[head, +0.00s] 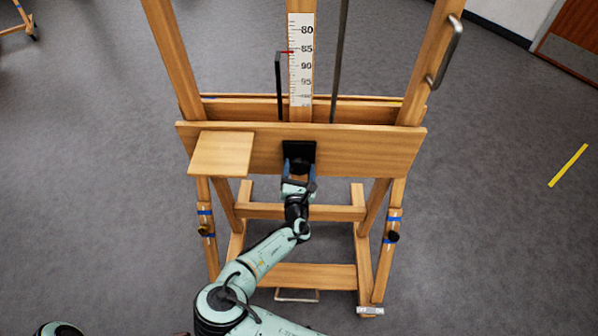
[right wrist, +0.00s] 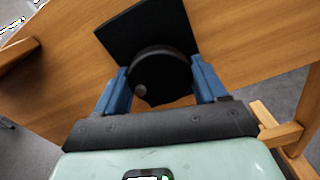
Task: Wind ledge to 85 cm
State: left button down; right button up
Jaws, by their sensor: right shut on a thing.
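The wooden ledge (head: 355,150) runs across the front of the easel. A black plate (head: 299,149) is on its front face, and a round black knob (right wrist: 160,76) with a small nub sits on that plate. My right gripper (head: 299,168) has its blue fingers on either side of the knob and is shut on it, as the right wrist view (right wrist: 163,84) shows. Behind the ledge, a white scale (head: 301,75) reads 80 to 95 and more, downward. A red pointer (head: 285,52) on a dark bent rod stands just below the 85 label. My left gripper is out of view.
A small wooden shelf (head: 221,153) juts out at the ledge's left. Side posts carry dark knobs (head: 392,236) and blue bands. A metal handle (head: 446,50) is on the right upright. Grey floor around the easel is clear, with a yellow strip (head: 567,166) at right.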

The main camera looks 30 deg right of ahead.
jog(key=n+b, duration=0.1)
jog(key=n, duration=0.2)
jog(key=shift+f, duration=0.15)
jog(key=shift+n+b, duration=1)
jog(key=shift+n, duration=0.5)
jog(key=o, duration=1)
jog(key=shift+o, duration=0.2)
jog(key=shift+a, duration=0.1)
jog(key=v, duration=1.2)
jog(key=shift+b, duration=0.35)
